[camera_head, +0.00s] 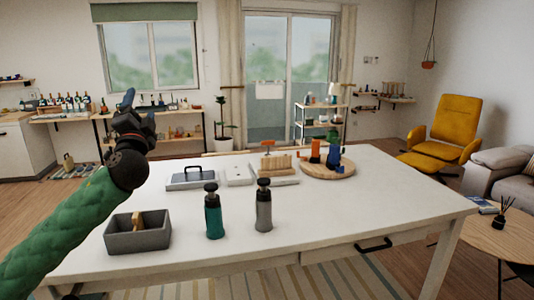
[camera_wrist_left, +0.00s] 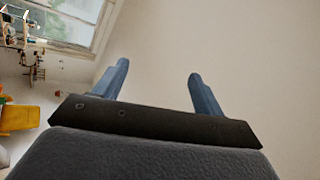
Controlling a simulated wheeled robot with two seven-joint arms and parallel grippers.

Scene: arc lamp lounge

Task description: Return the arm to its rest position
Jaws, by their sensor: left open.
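My left arm, in a green sleeve, comes in from the left in the head view. My left gripper (camera_head: 129,99) is raised above the far left part of the white table and points upward. In the left wrist view my left gripper (camera_wrist_left: 160,85) shows its two blue fingers spread apart with nothing between them. My right gripper is in neither view.
The white table (camera_head: 330,215) holds a grey bin (camera_head: 138,236), a green bottle (camera_head: 213,215), a grey bottle (camera_head: 263,210), a tray with a handle (camera_head: 192,178) and a round wooden board (camera_head: 343,171). The table's right part is clear. A yellow armchair (camera_head: 455,122) stands at right.

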